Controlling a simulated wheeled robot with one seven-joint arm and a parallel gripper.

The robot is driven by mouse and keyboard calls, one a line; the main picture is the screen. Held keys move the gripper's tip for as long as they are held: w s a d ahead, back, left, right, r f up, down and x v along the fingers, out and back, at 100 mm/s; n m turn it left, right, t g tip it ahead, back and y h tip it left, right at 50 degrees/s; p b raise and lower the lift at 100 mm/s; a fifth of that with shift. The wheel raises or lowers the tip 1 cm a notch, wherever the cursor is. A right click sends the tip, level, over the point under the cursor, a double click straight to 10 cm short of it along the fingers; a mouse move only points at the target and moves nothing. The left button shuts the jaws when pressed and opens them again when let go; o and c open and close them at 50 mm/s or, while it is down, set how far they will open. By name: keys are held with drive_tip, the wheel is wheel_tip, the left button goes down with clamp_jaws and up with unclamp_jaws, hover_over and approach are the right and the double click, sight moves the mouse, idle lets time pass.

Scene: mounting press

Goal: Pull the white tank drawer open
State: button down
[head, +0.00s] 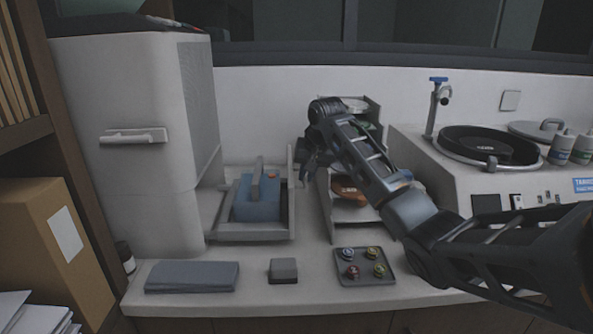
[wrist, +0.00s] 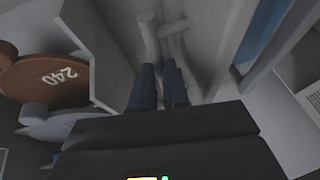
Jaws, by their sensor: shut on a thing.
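The white tank drawer (head: 291,205) stands out from the right side of the tall white machine (head: 130,80), with its blue tank (head: 258,200) showing inside. Its upright front panel faces right. In the wrist view the pale panel (wrist: 207,40) fills the upper middle, with a strip of blue tank (wrist: 262,35) behind it. My gripper (head: 304,172) is at the outer face of this panel. In the wrist view its dark fingers (wrist: 159,72) are shut on the pale drawer handle (wrist: 150,40). The exact contact is partly hidden by the fingers.
A shelf rack (head: 328,215) with brown discs stands close right of the drawer; a disc marked 240 (wrist: 50,78) is near my gripper. A grey tray (head: 365,279) with small round pieces, a grey block (head: 283,270) and a folded cloth (head: 192,277) lie in front. A polisher (head: 487,145) stands right.

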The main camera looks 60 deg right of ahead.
drive_tip(key=shift+d+r, duration=0.2)
drive_tip(key=c, duration=1.1)
unclamp_jaws()
drive_tip(key=shift+a+f, duration=0.1)
drive_tip(key=shift+f, duration=0.1)
drive_tip(key=shift+s+r, duration=0.1)
drive_tip(key=b+v, duration=0.1)
drive_tip(key=v, duration=0.6)
drive_tip(key=shift+s+a+r, duration=0.1)
drive_tip(key=shift+s+r, duration=0.05)
drive_tip(key=shift+r, duration=0.1)
drive_tip(key=shift+s+f, duration=0.1)
